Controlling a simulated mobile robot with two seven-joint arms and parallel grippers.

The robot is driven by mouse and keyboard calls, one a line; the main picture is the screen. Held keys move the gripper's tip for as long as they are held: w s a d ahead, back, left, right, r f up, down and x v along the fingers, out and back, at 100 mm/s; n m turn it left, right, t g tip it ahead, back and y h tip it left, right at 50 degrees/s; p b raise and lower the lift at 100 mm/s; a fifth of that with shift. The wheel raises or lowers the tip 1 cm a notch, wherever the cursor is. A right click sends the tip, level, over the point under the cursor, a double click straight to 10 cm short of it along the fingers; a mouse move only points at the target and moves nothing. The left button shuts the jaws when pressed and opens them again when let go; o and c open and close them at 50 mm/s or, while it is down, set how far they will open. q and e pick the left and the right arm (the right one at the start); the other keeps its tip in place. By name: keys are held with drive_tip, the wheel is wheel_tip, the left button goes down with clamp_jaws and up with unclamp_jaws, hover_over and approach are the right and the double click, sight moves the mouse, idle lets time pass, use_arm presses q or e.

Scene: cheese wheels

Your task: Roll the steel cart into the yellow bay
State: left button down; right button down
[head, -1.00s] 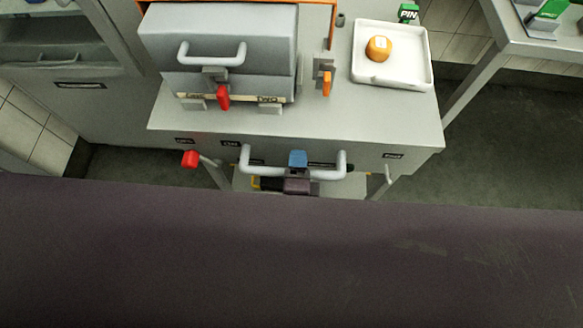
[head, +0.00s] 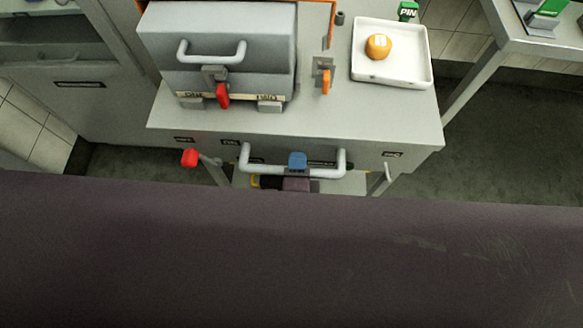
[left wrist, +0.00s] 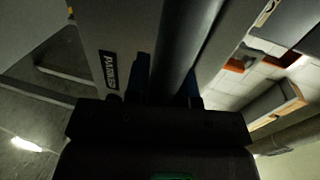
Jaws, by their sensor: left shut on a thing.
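The steel cart (head: 370,128) stands in front of me in the head view, with a flat grey top and a pale tubular handle (head: 262,170) on its near side. My left gripper (head: 298,162), with blue fingertips, is shut on the middle of the handle. In the left wrist view, the dark handle bar (left wrist: 187,45) runs between the blue fingers, beside a grey panel with a small label. The lower part of the cart is mostly hidden by a dark shape close to the head camera. My right gripper and the yellow bay are not in view.
A grey box (head: 220,45) with a handle and red latch sits on the cart top. A white tray (head: 424,72) holding an orange cheese (head: 378,46) is at right. A red knob (head: 190,158) projects at left. Grey cabinets are behind left; another table (head: 545,42) stands right. Dark floor shows at right.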

sight(298, 148)
use_arm(q)
drive_tip(key=shift+w, duration=0.1)
drive_tip(key=shift+r+x, duration=0.2)
drive_tip(key=shift+x, duration=0.7)
drive_tip(key=shift+r+x, duration=0.15)
drive_tip(key=shift+x, duration=0.7)
drive_tip(key=shift+w, duration=0.4)
